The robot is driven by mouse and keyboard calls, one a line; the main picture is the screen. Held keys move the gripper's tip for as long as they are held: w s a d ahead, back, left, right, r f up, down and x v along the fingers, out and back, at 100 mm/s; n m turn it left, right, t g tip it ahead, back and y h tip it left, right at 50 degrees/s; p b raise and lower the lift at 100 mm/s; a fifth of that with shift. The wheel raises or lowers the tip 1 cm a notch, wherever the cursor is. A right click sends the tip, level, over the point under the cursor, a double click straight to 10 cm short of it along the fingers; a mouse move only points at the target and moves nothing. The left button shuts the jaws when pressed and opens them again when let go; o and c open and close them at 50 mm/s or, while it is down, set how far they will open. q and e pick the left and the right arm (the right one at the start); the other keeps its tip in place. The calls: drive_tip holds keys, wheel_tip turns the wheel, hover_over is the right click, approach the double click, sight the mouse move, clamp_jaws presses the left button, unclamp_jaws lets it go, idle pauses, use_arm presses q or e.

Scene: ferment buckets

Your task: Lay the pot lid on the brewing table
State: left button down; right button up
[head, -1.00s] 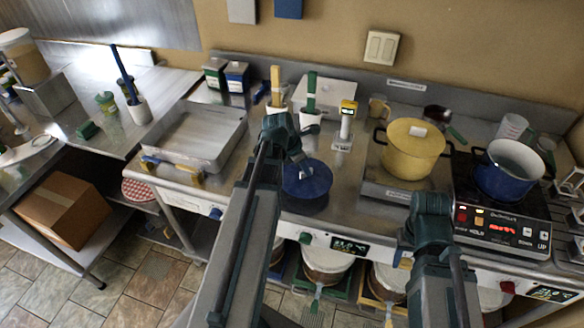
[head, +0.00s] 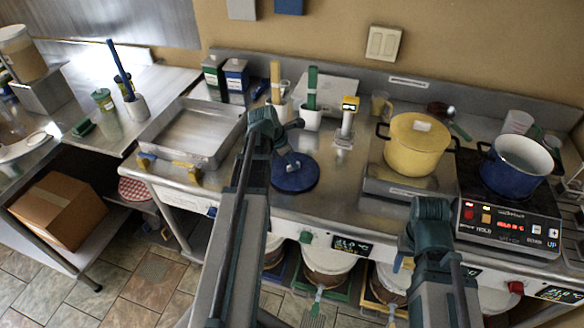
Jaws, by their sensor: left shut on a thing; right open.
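The blue pot lid (head: 298,180) shows in the head view as a dark round disc, lying about flat over the front middle of the steel brewing table (head: 340,195). My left gripper (head: 290,138) is shut on the lid, at its raised middle. The wrist hides part of the hold. I cannot tell whether the lid touches the table or hangs just above it. My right gripper (head: 430,212) is open and empty in front of the table's edge, below the yellow pot. Its fingertips are hard to make out.
A yellow pot (head: 415,150) stands right of the lid. A blue pot (head: 515,165) sits on a black hotplate (head: 505,215). A steel tray (head: 190,135) lies to the left. White holders and a thermometer (head: 347,120) stand behind. Bare steel lies right of the lid.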

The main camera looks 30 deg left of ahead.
use_arm(q)
drive_tip(key=shift+f, duration=0.15)
drive_tip(key=c, duration=0.9)
unclamp_jaws()
drive_tip(key=shift+p+v, duration=0.8)
drive_tip(key=shift+p, duration=0.05)
drive_tip(key=p+v, duration=0.9)
drive_tip(key=v, duration=0.1)
drive_tip(key=shift+s+r+p, duration=0.1)
drive_tip(key=shift+r+p, duration=0.2)
drive_tip(key=shift+p, duration=0.05)
